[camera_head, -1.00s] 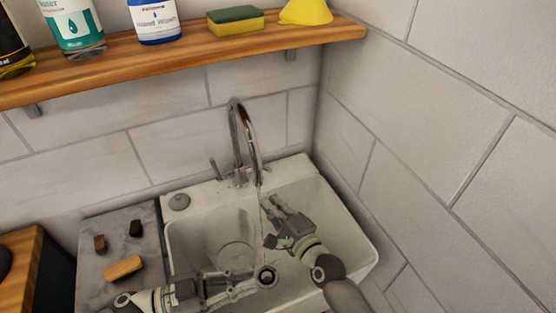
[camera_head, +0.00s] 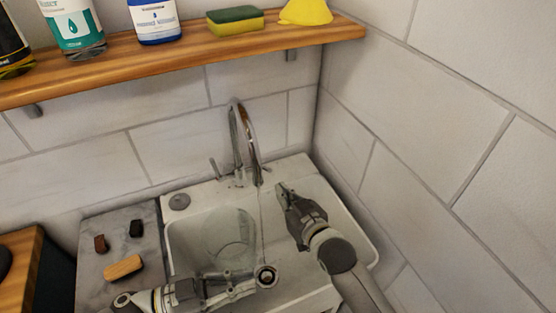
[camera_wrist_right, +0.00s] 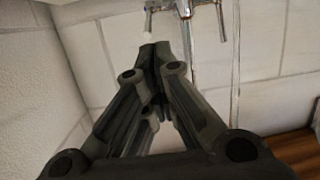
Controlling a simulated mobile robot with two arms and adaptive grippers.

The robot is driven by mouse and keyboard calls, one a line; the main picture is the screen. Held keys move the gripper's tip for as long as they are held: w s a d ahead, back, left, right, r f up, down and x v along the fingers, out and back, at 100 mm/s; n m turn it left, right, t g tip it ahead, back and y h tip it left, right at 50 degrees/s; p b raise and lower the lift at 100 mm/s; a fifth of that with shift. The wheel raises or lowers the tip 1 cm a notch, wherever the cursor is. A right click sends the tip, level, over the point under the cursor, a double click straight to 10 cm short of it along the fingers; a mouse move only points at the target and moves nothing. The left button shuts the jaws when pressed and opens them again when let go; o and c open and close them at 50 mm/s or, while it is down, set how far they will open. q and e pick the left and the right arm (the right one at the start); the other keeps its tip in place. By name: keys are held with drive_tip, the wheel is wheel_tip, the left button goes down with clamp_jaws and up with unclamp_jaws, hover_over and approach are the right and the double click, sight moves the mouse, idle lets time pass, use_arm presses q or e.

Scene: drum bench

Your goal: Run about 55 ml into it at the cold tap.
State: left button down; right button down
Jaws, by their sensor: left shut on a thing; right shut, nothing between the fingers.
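The curved chrome tap (camera_head: 243,135) stands at the back of the white sink, and a thin stream of water (camera_head: 261,225) falls from its spout. My left gripper (camera_head: 250,283) is shut on a small round vessel (camera_head: 266,277), seen from above, under the stream. The stream ends at its mouth; its water level cannot be read. My right gripper (camera_head: 282,188) is shut and empty, to the right of the stream near the tap. In the right wrist view its closed fingers (camera_wrist_right: 160,50) point toward the tap (camera_wrist_right: 185,10) and its handles (camera_wrist_right: 221,22).
The sink (camera_head: 185,235) has open room left of the stream. A wooden shelf (camera_head: 180,72) with bottles and a sponge (camera_head: 235,20) runs above. A tiled wall closes the right side.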

drive_tip(key=w+a+n, duration=0.1)
drive_tip(key=w+a, duration=0.2)
drive_tip(key=w, duration=0.6)
drive_tip(key=w+a+r, duration=0.2)
drive_tip(key=w+r, duration=0.3)
drive_tip(key=r, duration=0.1)
drive_tip(key=f+v, duration=0.1)
drive_tip(key=v, duration=0.9)
drive_tip(key=s+d+f+n+t+h, duration=0.1)
drive_tip(key=s+f+n, duration=0.3)
drive_tip(key=f+n, duration=0.85)
drive_tip(key=s+f+n+h, duration=0.1)
drive_tip(key=s+f+n, duration=0.3)
drive_tip(key=n, duration=1.5)
drive_tip(key=w+a+r, duration=0.1)
drive_tip(key=w+a, duration=0.1)
drive_tip(key=w, duration=0.9)
drive_tip(key=shift+w, duration=0.3)
